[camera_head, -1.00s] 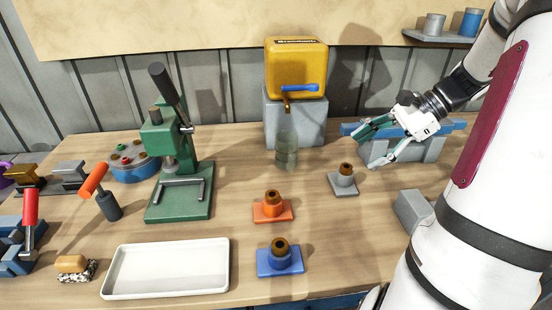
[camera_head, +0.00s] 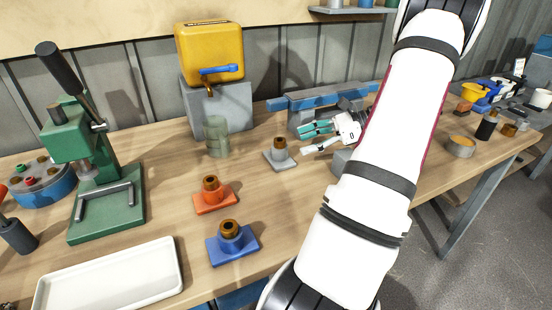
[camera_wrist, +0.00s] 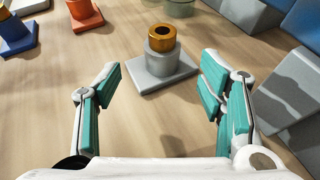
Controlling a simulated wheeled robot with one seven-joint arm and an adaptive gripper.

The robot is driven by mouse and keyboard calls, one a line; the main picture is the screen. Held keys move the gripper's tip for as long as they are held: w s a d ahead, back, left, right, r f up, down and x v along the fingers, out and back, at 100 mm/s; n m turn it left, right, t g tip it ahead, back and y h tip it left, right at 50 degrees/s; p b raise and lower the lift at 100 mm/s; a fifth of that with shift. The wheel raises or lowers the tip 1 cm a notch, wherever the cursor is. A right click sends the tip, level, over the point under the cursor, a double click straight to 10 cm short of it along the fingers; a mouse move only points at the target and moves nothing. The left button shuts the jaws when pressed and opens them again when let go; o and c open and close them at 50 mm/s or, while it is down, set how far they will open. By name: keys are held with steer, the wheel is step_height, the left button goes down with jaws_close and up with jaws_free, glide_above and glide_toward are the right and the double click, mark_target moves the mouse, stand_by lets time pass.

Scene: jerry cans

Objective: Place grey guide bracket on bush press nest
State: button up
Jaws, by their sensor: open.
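The grey guide bracket (camera_head: 281,156) stands upright on the workbench, a square plate with a round boss and a brown-gold bush in its top. In the wrist view the bracket (camera_wrist: 163,66) is ahead of my gripper, centred beyond the fingertips and not touched. My gripper (camera_head: 310,138) is open and empty, just right of the bracket in the head view. Its teal-padded fingers (camera_wrist: 160,85) are wide apart in the wrist view. The green bush press (camera_head: 95,165) stands at the left, with a U-shaped grey nest (camera_head: 106,203) on its base; the nest is empty.
An orange bracket (camera_head: 214,197) and a blue bracket (camera_head: 231,243) stand left of the grey one. A white tray (camera_head: 110,277) lies in front of the press. A yellow jerry can (camera_head: 210,54) sits on a grey block, with a translucent green cylinder (camera_head: 216,137) before it. A blue-grey vise (camera_head: 325,104) is behind my gripper.

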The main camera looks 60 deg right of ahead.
mark_target(286, 146)
steer(key=b+x, duration=0.1)
steer(key=x, duration=0.6)
steer(key=shift+w+d, duration=0.1)
steer(key=shift+d, duration=0.05)
jaws_close()
steer(key=shift+r, duration=0.15)
step_height(286, 146, up, 10)
steer(key=shift+f+p, duration=0.1)
steer(key=shift+p, duration=0.8)
